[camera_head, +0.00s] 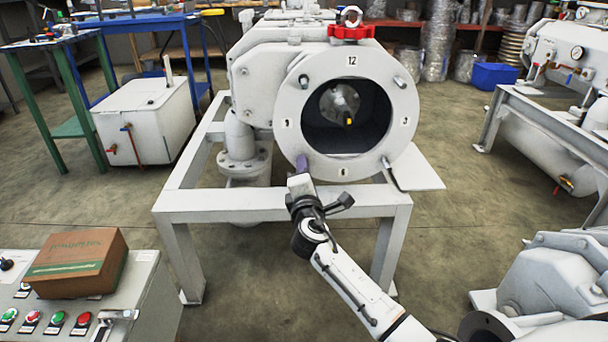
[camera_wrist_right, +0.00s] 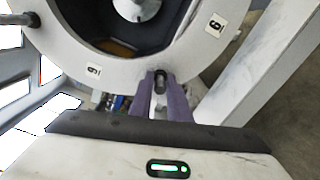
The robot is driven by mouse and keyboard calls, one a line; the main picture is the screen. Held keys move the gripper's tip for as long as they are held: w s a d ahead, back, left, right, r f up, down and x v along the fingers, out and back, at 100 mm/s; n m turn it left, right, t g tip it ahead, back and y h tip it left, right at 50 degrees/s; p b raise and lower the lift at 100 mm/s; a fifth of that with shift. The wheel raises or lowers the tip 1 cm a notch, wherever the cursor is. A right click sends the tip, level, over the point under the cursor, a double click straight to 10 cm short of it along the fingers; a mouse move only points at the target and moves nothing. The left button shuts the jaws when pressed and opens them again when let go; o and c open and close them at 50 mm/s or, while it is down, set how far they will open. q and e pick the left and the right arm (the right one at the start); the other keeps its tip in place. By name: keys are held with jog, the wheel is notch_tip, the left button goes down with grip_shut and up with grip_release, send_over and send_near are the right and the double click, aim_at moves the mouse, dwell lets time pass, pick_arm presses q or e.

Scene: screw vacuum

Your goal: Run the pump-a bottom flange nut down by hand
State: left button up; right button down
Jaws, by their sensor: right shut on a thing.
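The pump (camera_head: 270,75) stands on a white frame, its round front flange (camera_head: 290,140) facing me with the marks 12, 3, 6 and 9 around an open bore. Studs stick out at upper left (camera_head: 304,80), upper right (camera_head: 400,82) and lower right (camera_head: 386,162). My right gripper (camera_head: 302,166) is at the flange's lower left, between the 9 and 6 marks. In the right wrist view its purple fingers (camera_wrist_right: 162,88) are shut on the small flange nut (camera_wrist_right: 159,80) at the rim. The fingers mostly hide the nut and its stud. My left gripper is not in view.
A control panel (camera_head: 130,310) with a cardboard box (camera_head: 75,262) is at the lower left. A white tank (camera_head: 145,115) and a blue bench (camera_head: 140,22) stand behind. Other machines stand at the right. The floor between is clear.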

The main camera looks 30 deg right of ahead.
jog(key=m, duration=0.3)
jog(key=shift+a+f+m+b, duration=0.1)
jog(key=shift+m+b, duration=0.2)
jog(key=shift+b, duration=0.1)
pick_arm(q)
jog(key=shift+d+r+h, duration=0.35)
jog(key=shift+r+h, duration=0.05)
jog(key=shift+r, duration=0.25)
pick_arm(e)
jog(key=shift+m, duration=1.2)
jog(key=c, duration=1.7)
grip_release()
jog(key=shift+m, duration=0.3)
jog(key=shift+o, duration=0.2)
